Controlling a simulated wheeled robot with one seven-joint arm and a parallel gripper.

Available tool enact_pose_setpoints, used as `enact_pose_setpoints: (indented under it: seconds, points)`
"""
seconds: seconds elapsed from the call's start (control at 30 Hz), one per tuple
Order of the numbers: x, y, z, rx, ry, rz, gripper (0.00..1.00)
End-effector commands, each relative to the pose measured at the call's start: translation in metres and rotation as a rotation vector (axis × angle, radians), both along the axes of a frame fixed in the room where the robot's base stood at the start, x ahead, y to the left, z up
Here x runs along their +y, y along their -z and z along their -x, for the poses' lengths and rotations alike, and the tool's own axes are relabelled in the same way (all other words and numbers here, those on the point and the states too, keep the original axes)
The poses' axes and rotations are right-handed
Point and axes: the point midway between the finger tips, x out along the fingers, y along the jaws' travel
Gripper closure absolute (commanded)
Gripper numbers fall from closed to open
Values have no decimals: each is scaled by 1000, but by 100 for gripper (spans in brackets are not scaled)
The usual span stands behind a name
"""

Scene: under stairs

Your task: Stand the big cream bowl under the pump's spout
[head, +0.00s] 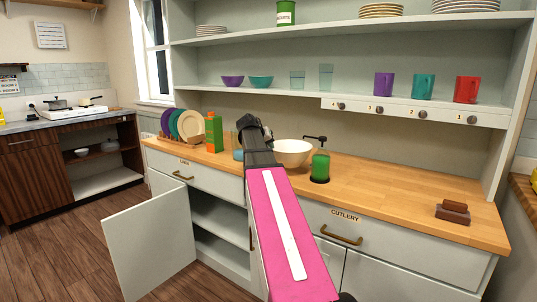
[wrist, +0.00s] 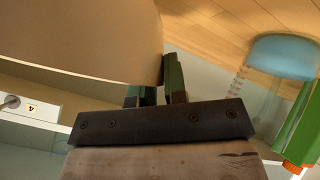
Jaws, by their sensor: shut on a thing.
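The big cream bowl (head: 292,152) is upright at the worktop, just left of the green pump bottle (head: 320,165). The pump's black spout (head: 315,138) points left and its tip overlaps the bowl's right rim in the head view; I cannot tell whether it is truly above the bowl. My gripper (head: 268,134) is at the bowl's left side. In the wrist view the bowl (wrist: 75,35) fills the upper left, and my gripper (wrist: 155,95) is shut on its rim. The bowl's underside is hidden, so I cannot tell whether it touches the worktop.
Left of my gripper stand a green carton (head: 214,132), a blue vessel (wrist: 285,55) and a rack of plates (head: 185,125). A brown block (head: 453,212) lies at right. The worktop (head: 405,190) between is clear. A cabinet door (head: 150,245) hangs open below.

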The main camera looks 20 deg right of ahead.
Motion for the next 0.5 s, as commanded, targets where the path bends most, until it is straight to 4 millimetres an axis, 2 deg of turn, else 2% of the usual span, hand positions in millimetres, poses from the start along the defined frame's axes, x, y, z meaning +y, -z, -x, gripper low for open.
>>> enact_pose_setpoints:
  seconds: [0.27, 0.5]
  points:
    - [0, 32, 0, 1, -1, 3, 100]
    - [0, 34, 0, 0, 0, 3, 100]
